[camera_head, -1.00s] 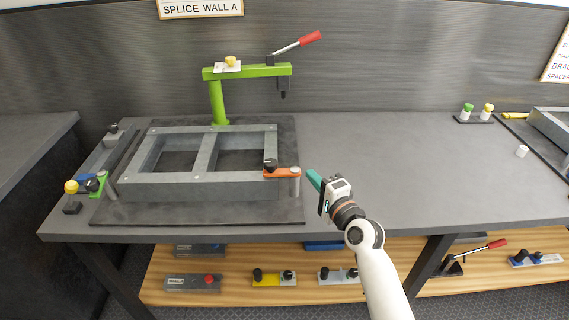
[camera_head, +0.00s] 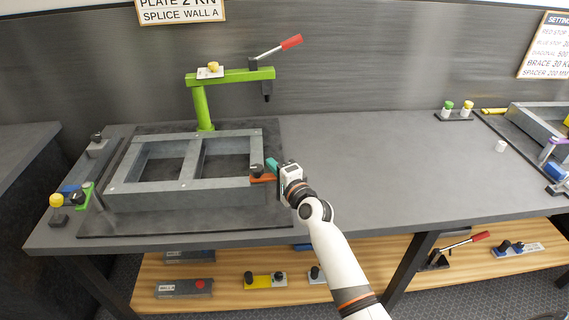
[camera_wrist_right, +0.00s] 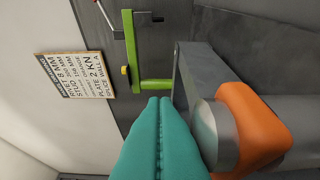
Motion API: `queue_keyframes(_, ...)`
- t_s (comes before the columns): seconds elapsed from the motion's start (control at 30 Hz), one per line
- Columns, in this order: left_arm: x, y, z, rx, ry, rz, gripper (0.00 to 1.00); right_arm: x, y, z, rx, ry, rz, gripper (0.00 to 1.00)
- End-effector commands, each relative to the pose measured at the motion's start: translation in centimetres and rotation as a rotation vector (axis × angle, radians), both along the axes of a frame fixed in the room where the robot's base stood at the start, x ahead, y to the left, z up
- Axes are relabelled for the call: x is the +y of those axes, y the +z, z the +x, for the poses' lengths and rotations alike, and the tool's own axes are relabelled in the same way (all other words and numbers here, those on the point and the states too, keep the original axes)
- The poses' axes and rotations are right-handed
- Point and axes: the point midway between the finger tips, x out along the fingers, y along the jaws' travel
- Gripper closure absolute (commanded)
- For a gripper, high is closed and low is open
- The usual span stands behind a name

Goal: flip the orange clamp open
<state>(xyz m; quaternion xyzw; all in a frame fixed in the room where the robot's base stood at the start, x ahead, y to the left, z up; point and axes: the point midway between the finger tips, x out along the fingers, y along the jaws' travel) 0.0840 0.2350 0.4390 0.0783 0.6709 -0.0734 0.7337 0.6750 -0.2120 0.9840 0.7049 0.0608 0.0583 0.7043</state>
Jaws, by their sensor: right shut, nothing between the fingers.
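The orange clamp (camera_head: 263,179) sits at the front right corner of the grey frame (camera_head: 130,197), with its arm lying across the frame's edge and a black knob (camera_head: 257,170) at its left end. My right gripper (camera_head: 272,166) is shut and empty, its teal fingers right at the clamp and hiding its right end and post. In the right wrist view the shut teal fingers (camera_wrist_right: 160,135) are beside the clamp's grey post (camera_wrist_right: 213,130) and orange arm (camera_wrist_right: 252,130). I cannot tell whether they touch. My left gripper is not in view.
A green press arm (camera_head: 232,76) with a red-tipped lever stands behind the frame. A green clamp (camera_head: 85,194) is at the frame's left. The bench top (camera_head: 370,170) right of my arm is mostly clear.

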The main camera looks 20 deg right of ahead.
Motion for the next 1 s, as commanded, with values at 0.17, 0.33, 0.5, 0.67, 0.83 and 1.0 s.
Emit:
queue_keyframes(0.17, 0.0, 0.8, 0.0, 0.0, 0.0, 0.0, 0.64, 1.2, 0.2, -0.7, -0.002, 0.0, 0.001, 1.0)
queue_keyframes(0.33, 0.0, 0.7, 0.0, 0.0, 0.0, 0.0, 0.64, 1.3, 0.1, -0.8, -0.002, -0.001, -0.001, 1.0)
queue_keyframes(0.5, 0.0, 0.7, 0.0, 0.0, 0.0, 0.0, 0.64, 1.3, 0.1, -0.8, -0.001, -0.001, -0.001, 1.0)
queue_keyframes(0.67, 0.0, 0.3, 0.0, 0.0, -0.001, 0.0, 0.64, 1.3, 0.0, -0.8, -0.002, 0.009, -0.001, 1.0)
queue_keyframes(0.83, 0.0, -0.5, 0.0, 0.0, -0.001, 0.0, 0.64, 1.2, -0.1, -0.8, -0.005, 0.04, 0.0, 1.0)
queue_keyframes(1.0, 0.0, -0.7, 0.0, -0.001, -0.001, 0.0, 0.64, 1.2, 0.1, -0.8, -0.004, 0.056, 0.0, 1.0)
